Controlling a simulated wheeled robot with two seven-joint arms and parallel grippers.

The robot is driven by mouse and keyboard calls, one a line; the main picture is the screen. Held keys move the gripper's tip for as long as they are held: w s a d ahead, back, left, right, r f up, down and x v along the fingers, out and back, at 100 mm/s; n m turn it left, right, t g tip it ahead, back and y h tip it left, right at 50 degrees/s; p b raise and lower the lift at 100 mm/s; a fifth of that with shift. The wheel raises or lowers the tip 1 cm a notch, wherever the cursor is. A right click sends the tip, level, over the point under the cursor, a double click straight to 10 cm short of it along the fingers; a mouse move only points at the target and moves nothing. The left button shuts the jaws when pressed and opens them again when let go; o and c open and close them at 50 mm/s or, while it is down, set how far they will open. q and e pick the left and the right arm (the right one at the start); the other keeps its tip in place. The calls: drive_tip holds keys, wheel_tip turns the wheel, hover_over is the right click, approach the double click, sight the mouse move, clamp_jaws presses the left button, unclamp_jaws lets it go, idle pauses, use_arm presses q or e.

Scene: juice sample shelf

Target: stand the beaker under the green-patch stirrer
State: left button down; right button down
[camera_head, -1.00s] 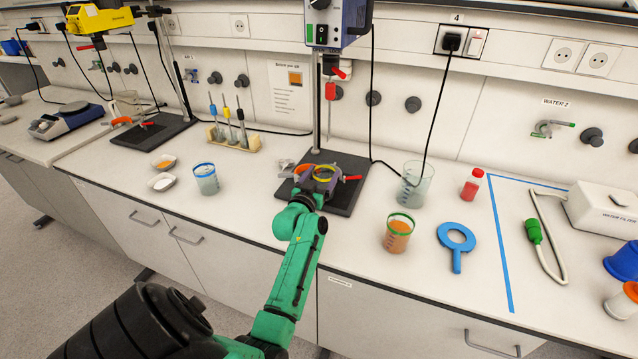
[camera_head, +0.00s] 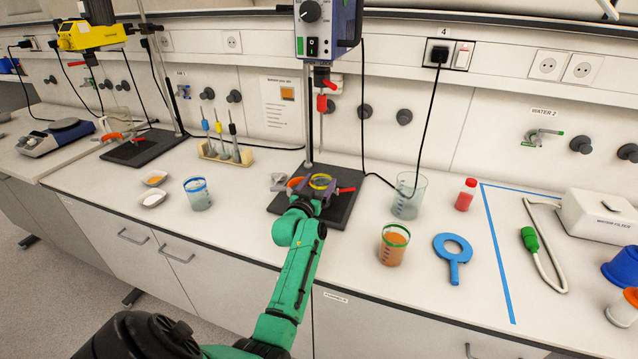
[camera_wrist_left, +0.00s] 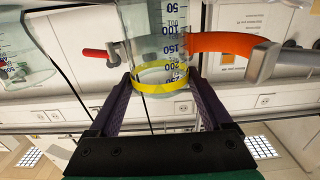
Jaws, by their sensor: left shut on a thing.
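The stirrer with the green patch (camera_head: 313,46) hangs on its rod at the back centre, above a dark base plate (camera_head: 341,215). My left gripper (camera_head: 310,192) is over that plate, shut around a clear beaker with a yellow rim (camera_head: 321,181). In the left wrist view the beaker (camera_wrist_left: 163,52), with blue graduations, shows between the two purple fingers. An orange clamp (camera_wrist_left: 220,42) is close beside the beaker. Whether the beaker's bottom touches the plate is hidden. My right gripper is out of view.
A large clear beaker (camera_head: 409,197), an orange-filled beaker (camera_head: 393,245), a red-capped bottle (camera_head: 466,195) and a blue ring tool (camera_head: 453,256) stand or lie right of the plate. A blue-rimmed beaker (camera_head: 198,194) and a tube rack (camera_head: 227,154) are left.

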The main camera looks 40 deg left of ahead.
use_arm(q)
unclamp_jaws()
drive_tip(key=shift+f, duration=0.1)
drive_tip(key=shift+s+d, duration=0.15)
drive_tip(key=shift+s, duration=0.1)
drive_tip(key=b+v, duration=0.2)
drive_tip(key=v, duration=1.2)
